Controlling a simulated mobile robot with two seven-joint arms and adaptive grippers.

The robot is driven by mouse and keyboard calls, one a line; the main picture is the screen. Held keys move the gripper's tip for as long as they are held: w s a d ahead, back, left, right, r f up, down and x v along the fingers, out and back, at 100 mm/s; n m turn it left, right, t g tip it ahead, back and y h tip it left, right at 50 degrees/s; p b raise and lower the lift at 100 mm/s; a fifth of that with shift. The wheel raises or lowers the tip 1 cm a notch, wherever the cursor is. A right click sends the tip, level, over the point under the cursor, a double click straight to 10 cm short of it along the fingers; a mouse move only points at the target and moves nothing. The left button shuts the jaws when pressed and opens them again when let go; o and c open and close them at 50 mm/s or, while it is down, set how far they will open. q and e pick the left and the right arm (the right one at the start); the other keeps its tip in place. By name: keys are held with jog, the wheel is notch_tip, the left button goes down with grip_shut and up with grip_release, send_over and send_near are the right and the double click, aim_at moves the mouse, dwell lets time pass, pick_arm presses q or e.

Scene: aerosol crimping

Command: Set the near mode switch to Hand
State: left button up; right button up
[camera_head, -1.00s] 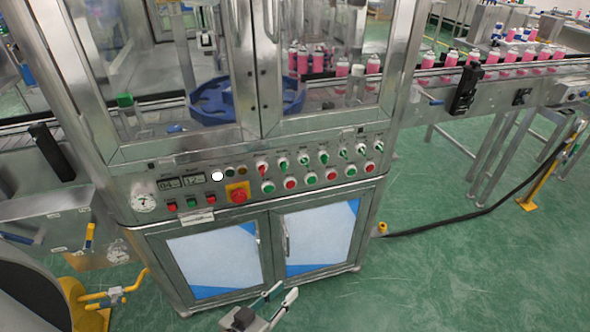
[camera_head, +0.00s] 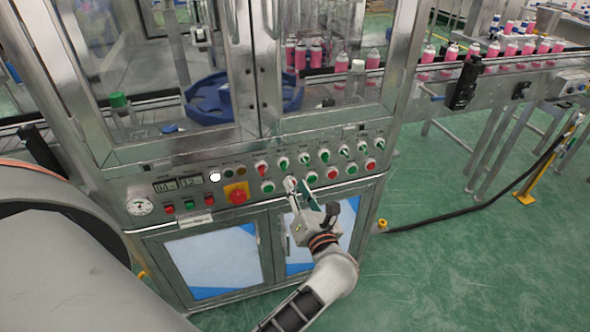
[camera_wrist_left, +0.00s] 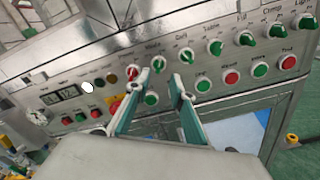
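The control panel (camera_head: 220,180) has an upper row of rotary switches, one red and several green. The leftmost, a red-handled switch (camera_head: 261,168), also shows in the left wrist view (camera_wrist_left: 132,71). A green switch (camera_head: 283,163) is beside it, and it shows in the left wrist view (camera_wrist_left: 158,65) just above my fingertips. Contact with the panel cannot be told. My right gripper is not in view.
A red emergency button (camera_head: 238,196) on a yellow plate is left of the switches. A gauge (camera_head: 140,206) is further left. Glass doors with metal frames rise above the panel. A conveyor (camera_head: 495,75) with pink cans runs off to the right.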

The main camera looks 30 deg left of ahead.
aim_at(287, 167)
pick_arm(q)
jog(key=x, duration=0.7)
jog(key=shift+w+a+p, duration=0.1)
jog(key=shift+a+p, duration=0.05)
jog(key=shift+p, duration=0.15)
grip_shut()
